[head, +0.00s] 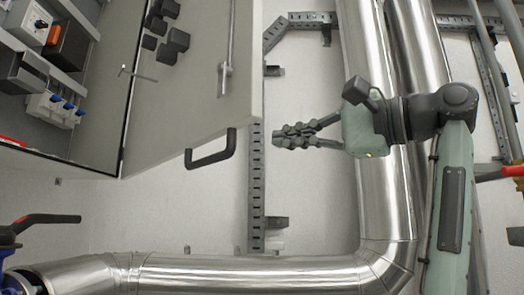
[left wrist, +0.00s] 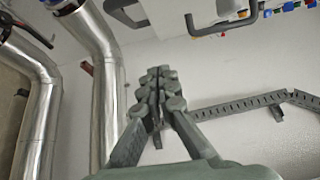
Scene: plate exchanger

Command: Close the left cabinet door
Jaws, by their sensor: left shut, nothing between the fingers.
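A grey cabinet door (head: 195,75) stands open in the head view, with its inner side and a locking rod showing. A dark bar handle (head: 212,150) sits at its lower edge. The cabinet interior (head: 50,75) is exposed at left. My left gripper (head: 276,138) is shut and empty, to the right of the handle and apart from it, with its fingers pointing left. In the left wrist view the closed fingers (left wrist: 158,75) are in the middle, and a dark handle (left wrist: 224,32) shows at the top. My right gripper is not in view.
Thick shiny pipes (head: 365,200) run down behind my left arm and along the bottom (head: 230,275). A perforated rail (head: 257,190) is fixed to the pale wall. A red-handled valve (head: 45,220) is at lower left.

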